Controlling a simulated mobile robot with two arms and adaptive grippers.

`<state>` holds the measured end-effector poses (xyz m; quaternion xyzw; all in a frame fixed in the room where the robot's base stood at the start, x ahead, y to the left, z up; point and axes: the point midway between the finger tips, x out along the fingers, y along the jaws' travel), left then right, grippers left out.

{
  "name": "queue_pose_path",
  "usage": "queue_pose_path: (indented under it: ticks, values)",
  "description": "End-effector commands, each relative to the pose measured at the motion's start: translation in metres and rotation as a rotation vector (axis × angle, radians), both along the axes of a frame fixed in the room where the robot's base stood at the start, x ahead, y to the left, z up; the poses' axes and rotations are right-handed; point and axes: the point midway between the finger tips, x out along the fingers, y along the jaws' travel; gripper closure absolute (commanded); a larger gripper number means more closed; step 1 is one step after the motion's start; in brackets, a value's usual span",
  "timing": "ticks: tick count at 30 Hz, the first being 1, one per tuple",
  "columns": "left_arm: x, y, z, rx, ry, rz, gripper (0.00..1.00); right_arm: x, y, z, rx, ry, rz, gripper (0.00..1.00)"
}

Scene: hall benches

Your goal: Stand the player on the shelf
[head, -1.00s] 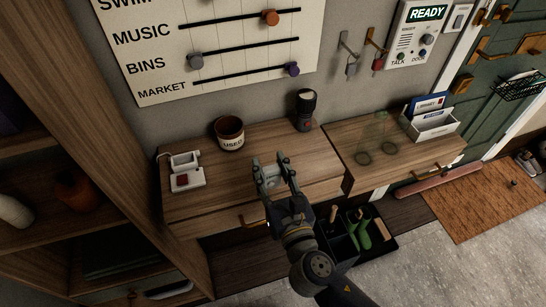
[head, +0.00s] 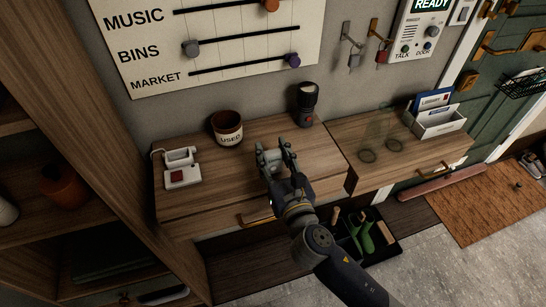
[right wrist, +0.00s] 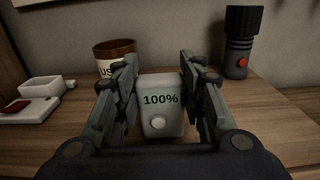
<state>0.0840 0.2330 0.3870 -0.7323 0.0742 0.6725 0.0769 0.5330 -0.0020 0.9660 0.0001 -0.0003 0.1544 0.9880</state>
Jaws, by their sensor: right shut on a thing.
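The player (right wrist: 160,108) is a pale grey block with "100%" on its face and a round button. In the right wrist view it stands upright between the two fingers of my right gripper (right wrist: 158,95), which is shut on it. In the head view my right gripper (head: 275,158) is over the front middle of the wooden shelf (head: 225,185), and the player is mostly hidden by the fingers. I cannot tell whether the player's base touches the wood. My left gripper is not in view.
A "USED" cup (head: 227,128) and a dark torch (head: 306,104) stand behind the gripper. A white dock with a red button (head: 182,172) lies left. Two clear glasses (head: 372,138) and a letter holder (head: 436,121) stand on the right shelf. Bare wood surrounds the gripper.

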Motion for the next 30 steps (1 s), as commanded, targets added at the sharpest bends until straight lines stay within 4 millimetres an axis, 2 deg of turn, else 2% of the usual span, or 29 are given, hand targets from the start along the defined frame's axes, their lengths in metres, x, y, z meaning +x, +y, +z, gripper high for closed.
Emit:
queue_pose_path:
  ticks: [8, 9, 11, 23, 26, 30]
  values:
    - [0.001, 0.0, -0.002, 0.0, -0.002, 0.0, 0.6, 0.0, 0.0, -0.003, 0.0, 0.0, 0.0, 0.91]
    - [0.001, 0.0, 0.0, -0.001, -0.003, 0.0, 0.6, 0.0, 0.0, -0.002, 0.0, 0.0, 0.0, 0.54]
    - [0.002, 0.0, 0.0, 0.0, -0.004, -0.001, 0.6, 0.0, 0.0, -0.002, 0.0, 0.0, 0.0, 0.43]
    - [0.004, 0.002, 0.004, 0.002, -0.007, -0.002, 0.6, 0.0, 0.0, 0.004, 0.0, -0.001, 0.0, 0.43]
    - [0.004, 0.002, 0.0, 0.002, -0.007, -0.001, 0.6, -0.012, -0.003, -0.001, -0.001, 0.002, 0.001, 0.43]
    - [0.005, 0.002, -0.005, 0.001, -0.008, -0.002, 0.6, -0.039, -0.012, -0.003, 0.0, 0.004, 0.001, 0.43]
